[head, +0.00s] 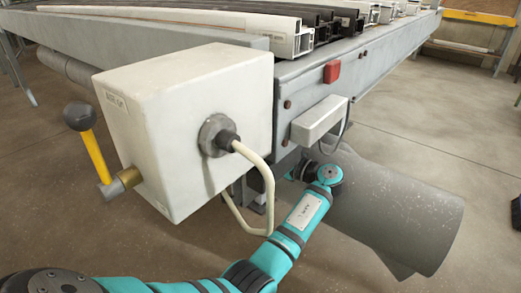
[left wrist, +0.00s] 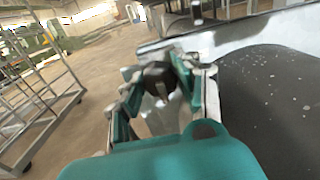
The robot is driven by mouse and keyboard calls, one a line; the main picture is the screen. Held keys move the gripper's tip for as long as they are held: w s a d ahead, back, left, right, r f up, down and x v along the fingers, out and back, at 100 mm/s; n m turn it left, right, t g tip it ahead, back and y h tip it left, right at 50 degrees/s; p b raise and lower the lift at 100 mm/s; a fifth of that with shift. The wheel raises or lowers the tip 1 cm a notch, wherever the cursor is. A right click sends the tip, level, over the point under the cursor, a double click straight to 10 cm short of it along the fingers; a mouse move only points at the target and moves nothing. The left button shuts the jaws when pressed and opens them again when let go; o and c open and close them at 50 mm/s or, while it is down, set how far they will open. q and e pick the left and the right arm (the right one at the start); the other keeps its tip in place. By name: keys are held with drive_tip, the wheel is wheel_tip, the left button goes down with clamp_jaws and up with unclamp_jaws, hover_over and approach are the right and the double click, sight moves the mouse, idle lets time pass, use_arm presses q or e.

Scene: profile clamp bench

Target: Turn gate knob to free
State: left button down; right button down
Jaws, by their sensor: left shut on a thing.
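In the left wrist view my left gripper (left wrist: 163,88) has its two fingers closed around a dark round knob (left wrist: 158,74), which I take to be the gate knob. The knob's markings and turned position cannot be read. In the head view my teal left arm reaches from the bottom left to beneath the bench's end. There its gripper and the knob are mostly hidden behind the wrist. My right gripper is not in view.
A cream box (head: 200,120) carries a yellow lever (head: 95,150) with a black ball and a thick looped cable. Pale and black profiles (head: 285,40) lie on the bench. A large grey cylinder (head: 390,215) lies beside my wrist.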

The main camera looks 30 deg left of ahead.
use_arm(q)
drive_tip(key=n+p, duration=0.1)
drive_tip(key=n, duration=0.2)
drive_tip(key=shift+r+n, duration=0.1)
drive_tip(key=shift+n, duration=1.2)
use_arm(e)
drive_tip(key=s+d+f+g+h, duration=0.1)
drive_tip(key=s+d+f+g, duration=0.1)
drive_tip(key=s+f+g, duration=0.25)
use_arm(q)
drive_tip(key=shift+n, duration=1.3)
drive_tip(key=n+b, duration=0.1)
drive_tip(key=n, duration=0.4)
drive_tip(key=shift+f+b, duration=0.2)
drive_tip(key=shift+b, duration=0.15)
drive_tip(key=n+b, duration=0.1)
drive_tip(key=n, duration=0.3)
drive_tip(key=shift+b, duration=0.4)
drive_tip(key=shift+r+n, duration=0.1)
drive_tip(key=shift+n, duration=0.2)
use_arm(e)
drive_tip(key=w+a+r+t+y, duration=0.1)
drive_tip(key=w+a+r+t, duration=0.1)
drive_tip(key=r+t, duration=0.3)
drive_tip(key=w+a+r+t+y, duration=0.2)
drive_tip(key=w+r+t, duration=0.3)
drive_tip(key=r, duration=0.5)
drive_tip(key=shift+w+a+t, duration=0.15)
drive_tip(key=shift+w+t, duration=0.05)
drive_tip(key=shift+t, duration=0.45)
